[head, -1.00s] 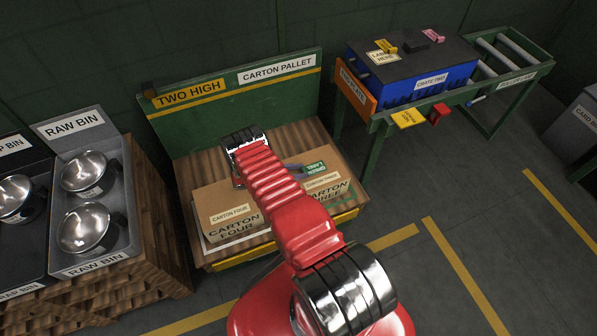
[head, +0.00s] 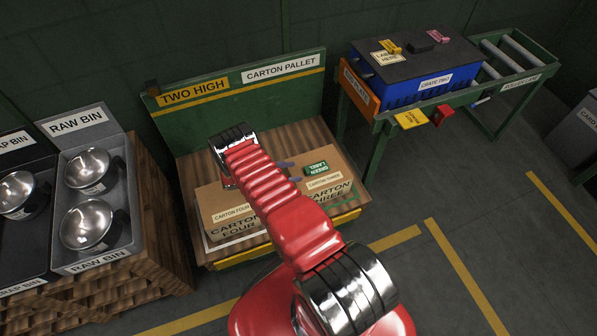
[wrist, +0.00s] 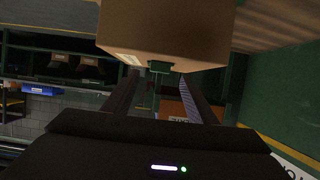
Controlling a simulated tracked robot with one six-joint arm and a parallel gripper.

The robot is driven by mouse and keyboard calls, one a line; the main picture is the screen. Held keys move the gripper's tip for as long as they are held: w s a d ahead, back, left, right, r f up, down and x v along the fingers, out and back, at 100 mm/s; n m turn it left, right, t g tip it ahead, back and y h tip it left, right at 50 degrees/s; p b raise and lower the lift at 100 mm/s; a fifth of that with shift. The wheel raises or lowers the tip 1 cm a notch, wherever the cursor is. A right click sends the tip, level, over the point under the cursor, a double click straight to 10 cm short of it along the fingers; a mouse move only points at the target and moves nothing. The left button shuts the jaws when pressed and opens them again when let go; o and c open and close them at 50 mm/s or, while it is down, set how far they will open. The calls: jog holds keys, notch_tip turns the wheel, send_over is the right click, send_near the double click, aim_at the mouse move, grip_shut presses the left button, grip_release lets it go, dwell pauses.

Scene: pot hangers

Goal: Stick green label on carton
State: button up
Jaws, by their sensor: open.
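The green label (head: 317,168) lies on the top face of carton three (head: 335,193), behind its white name strip. My gripper (head: 289,172) is just left of the label, its fingers open and apart from it in the head view. In the wrist view the green label (wrist: 159,67) shows at the edge of a brown carton (wrist: 170,30), beyond and between my open fingers. Carton four (head: 228,217) sits to the left of carton three, partly hidden by my red arm.
The cartons sit on the carton pallet, with its green back board (head: 240,105) behind. The raw bin (head: 120,235) with metal bowls is at left. A blue crate (head: 410,88) with small tags stands on the green roller stand at back right.

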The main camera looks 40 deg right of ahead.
jog(key=v, duration=0.8)
jog(key=shift+a, duration=0.35)
jog(key=shift+r, duration=0.15)
jog(key=shift+c, duration=0.2)
